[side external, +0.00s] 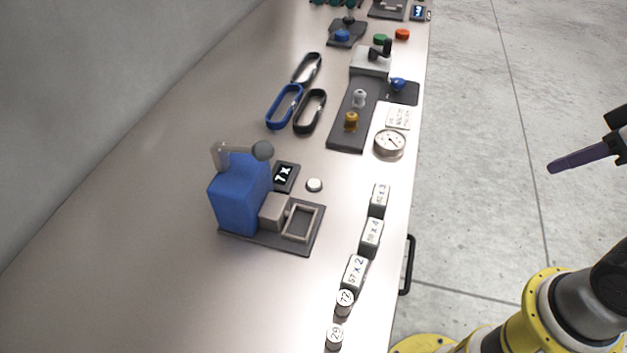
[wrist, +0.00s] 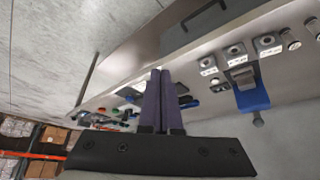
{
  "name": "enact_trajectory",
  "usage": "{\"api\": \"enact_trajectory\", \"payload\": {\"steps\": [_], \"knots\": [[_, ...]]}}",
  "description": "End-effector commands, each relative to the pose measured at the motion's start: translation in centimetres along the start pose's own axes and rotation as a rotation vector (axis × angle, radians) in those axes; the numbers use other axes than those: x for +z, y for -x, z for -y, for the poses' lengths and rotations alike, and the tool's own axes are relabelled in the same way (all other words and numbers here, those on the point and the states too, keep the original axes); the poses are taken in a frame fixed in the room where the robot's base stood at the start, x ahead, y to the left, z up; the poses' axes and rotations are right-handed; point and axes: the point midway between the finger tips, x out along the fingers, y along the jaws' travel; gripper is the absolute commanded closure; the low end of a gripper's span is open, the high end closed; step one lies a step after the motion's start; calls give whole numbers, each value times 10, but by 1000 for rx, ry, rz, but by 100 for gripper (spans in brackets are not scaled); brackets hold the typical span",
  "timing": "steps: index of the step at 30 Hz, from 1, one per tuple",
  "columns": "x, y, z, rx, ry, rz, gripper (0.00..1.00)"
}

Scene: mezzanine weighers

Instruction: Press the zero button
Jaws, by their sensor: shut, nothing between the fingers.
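No button shows a readable zero mark. A small white round button (side external: 314,185) sits on the bench beside a black display plate (side external: 286,176) and a blue device (side external: 238,196) with a grey frame on a dark base. A green button (side external: 380,40) and a red-orange button (side external: 402,34) lie farther along the bench. My gripper (side external: 553,168) has purple fingers, shut and empty, in the air right of the bench over the floor, well apart from all the buttons. The wrist view shows the shut fingers (wrist: 160,72) with the bench beyond.
Labelled blocks (side external: 372,234) and round numbered pieces (side external: 345,302) line the bench's front edge. A dial gauge (side external: 390,143), a dark plate with knobs (side external: 344,128) and looped straps (side external: 284,106) stand farther along. A black handle (side external: 407,265) projects from the edge. The bench's left side is clear.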

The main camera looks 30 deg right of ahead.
Motion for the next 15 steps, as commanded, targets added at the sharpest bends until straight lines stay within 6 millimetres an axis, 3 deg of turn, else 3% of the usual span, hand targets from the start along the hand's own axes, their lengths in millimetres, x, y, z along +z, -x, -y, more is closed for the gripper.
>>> {"api": "enact_trajectory", "payload": {"steps": [8,11,15], "knots": [[-9,0,2,-11,3,-42,100],[-33,6,11,-53,-23,-135,100],[-85,15,30,-147,-94,-280,100]]}}
